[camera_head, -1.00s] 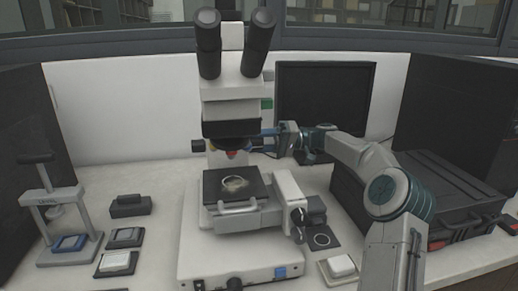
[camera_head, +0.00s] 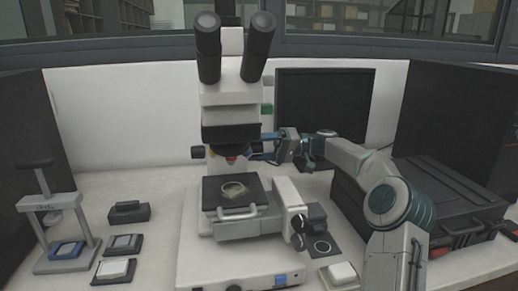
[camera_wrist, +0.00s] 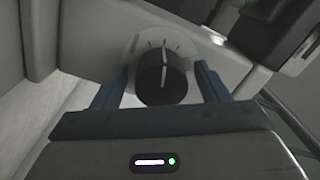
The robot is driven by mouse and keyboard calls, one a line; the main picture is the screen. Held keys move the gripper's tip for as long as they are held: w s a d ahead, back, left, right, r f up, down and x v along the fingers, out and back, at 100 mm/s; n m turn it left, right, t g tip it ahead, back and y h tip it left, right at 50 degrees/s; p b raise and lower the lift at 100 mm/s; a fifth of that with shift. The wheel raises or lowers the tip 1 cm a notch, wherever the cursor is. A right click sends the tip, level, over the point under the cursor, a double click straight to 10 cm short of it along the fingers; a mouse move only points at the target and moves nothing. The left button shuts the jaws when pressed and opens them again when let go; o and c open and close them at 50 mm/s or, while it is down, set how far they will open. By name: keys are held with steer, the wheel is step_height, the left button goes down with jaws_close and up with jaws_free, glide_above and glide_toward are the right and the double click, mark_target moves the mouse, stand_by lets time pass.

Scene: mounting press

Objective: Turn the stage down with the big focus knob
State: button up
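My gripper (camera_head: 263,147) reaches in from the right beside the microscope's column, above and behind the stage. In the wrist view a dark round knob (camera_wrist: 160,78) with a pale mark sits on a light base between the two blue fingers of my gripper (camera_wrist: 160,92). The fingers are spread to either side of it, and a gap shows at the left finger. In the head view the gripper hides this knob; a matching dark knob (camera_head: 198,153) shows on the column's left.
Smaller stage knobs (camera_head: 299,233) stick out at the stage's right. A black case (camera_head: 440,205) lies under my arm at the right. A monitor (camera_head: 325,105) stands behind. A small hand press (camera_head: 60,215) and several trays are on the left.

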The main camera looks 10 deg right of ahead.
steer(key=d+p, duration=0.9)
steer(key=d, duration=0.5)
steer(key=shift+w, duration=0.15)
